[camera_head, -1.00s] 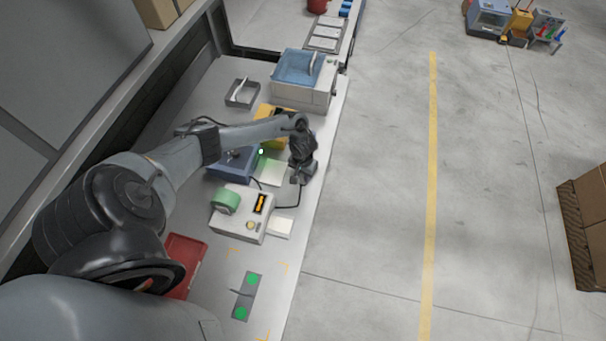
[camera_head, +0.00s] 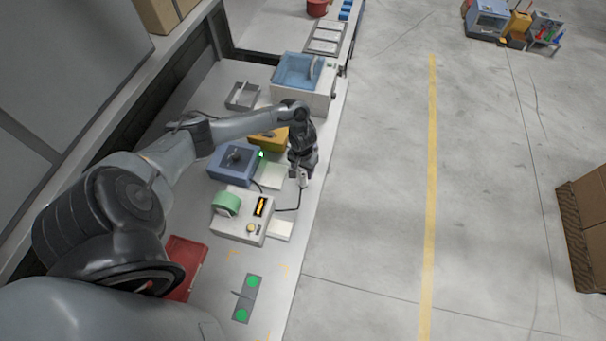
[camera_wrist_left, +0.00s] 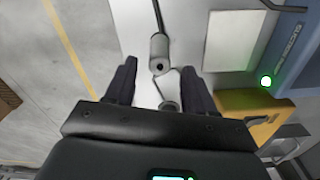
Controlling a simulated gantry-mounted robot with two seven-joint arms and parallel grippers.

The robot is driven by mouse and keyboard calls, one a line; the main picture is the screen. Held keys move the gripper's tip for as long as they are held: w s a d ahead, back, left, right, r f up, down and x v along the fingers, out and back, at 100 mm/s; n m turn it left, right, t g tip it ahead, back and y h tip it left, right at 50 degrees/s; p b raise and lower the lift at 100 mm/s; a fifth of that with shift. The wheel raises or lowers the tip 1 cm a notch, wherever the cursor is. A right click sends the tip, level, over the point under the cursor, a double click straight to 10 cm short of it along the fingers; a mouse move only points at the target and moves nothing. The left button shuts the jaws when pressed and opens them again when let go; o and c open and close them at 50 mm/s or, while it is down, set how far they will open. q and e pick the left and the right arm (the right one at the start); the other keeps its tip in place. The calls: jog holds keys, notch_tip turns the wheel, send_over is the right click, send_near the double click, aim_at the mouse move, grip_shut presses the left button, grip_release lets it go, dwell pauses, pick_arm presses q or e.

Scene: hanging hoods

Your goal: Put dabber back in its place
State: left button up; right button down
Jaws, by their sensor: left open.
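A light grey cylindrical tool on a dark cord, which I take for the dabber (camera_wrist_left: 159,50), shows in the left wrist view. It also shows in the head view, as a pale piece (camera_head: 303,181) under the gripper near the bench's front edge. A thin bent rod with a small round part (camera_wrist_left: 168,106) shows just behind it. My left gripper (camera_wrist_left: 158,65) is open, its two dark fingers on either side of the cylinder with gaps visible. Whether the dabber rests in a holder cannot be told. My right gripper does not show.
A white machine with a green roll (camera_head: 237,229) and a blue box (camera_head: 233,163) stand left of the gripper. A yellow box (camera_head: 268,138) and a blue-topped machine (camera_head: 300,75) stand behind. A grey tray (camera_head: 242,97) and red tray (camera_head: 187,262) flank them. Floor lies right.

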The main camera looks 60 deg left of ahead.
pick_arm(q)
notch_tip(320, 180, up, 5)
jog(key=shift+r, duration=0.1)
jog(key=shift+d+r, duration=0.15)
jog(key=shift+d, duration=0.05)
jog(key=d+f+m+t, duration=0.1)
jog(key=d+m+t, duration=0.55)
jog(key=d, duration=1.75)
jog(key=s+d+r+m+g, duration=0.1)
jog(key=s+r+m+g, duration=0.1)
jog(key=s+r, duration=0.8)
jog(key=s+g, duration=0.1)
jog(key=s, duration=0.2)
jog(key=shift+s+d+r, duration=0.25)
jog(key=shift+s+d, duration=0.05)
jog(key=shift+d, duration=0.1)
jog(key=shift+r+p, duration=0.1)
jog(key=shift+p, duration=0.25)
